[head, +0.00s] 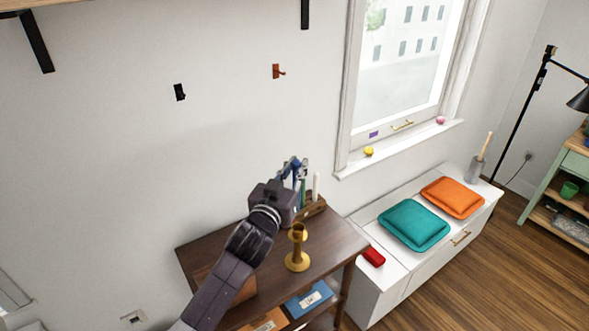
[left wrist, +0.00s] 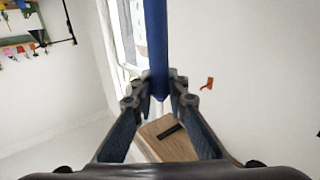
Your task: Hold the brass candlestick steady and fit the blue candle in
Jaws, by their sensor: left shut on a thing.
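The brass candlestick (head: 297,252) stands upright on the dark wooden table, close to its front right part. My left gripper (head: 293,170) is above the back of the table, behind the candlestick and apart from it. In the left wrist view the gripper (left wrist: 160,92) is shut on the blue candle (left wrist: 156,40), with one finger on each side of it. In the head view the candle is small and hard to tell from the fingers. My right gripper is in neither view.
A wooden holder (head: 312,209) with a white candle (head: 316,185) and a green one stands behind the candlestick. A white bench (head: 370,285) with cushions stands to the right.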

